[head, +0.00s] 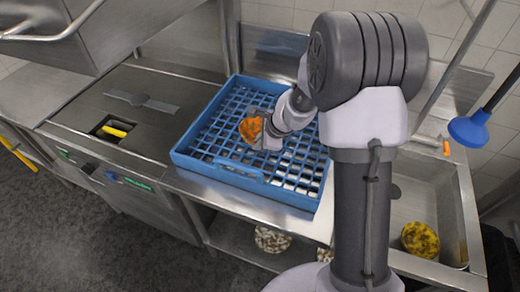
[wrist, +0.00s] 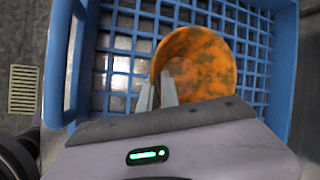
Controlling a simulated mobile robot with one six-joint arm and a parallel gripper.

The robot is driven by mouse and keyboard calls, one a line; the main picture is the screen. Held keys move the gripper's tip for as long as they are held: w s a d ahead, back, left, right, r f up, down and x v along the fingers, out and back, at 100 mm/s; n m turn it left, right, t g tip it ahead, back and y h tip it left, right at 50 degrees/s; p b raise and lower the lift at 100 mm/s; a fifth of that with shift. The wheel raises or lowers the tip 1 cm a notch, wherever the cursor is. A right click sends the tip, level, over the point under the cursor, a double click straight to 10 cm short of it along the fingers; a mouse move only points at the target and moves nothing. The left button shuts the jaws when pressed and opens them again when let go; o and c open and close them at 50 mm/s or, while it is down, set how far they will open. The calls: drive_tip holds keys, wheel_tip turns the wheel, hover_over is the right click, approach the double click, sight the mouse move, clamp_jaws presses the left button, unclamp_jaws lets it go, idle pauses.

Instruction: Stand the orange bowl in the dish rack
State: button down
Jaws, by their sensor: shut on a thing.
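The orange bowl (head: 251,129) is mottled orange and dark, and it is inside the walls of the blue dish rack (head: 181,159). In the wrist view the bowl (wrist: 205,62) shows its round inside, over the blue grid floor of the rack (wrist: 283,75). My gripper (wrist: 157,93) is shut on the bowl's rim at its lower left. In the head view my gripper (head: 268,134) reaches in from the right, and my wrist hides part of the bowl. I cannot tell whether the bowl touches the rack floor.
A sink basin (head: 452,215) at the right holds a yellow mottled bowl (head: 420,239). A blue plunger (head: 469,129) hangs above the sink. A steel machine (head: 150,95) stands left of the rack. More dishes (head: 271,239) lie on the lower shelf. The rest of the rack looks empty.

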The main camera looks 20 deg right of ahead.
wheel_tip(320, 180, down, 4)
drive_tip(key=shift+f+b, duration=0.15)
drive_tip(key=shift+b, duration=0.6)
drive_tip(key=c, duration=1.6)
unclamp_jaws()
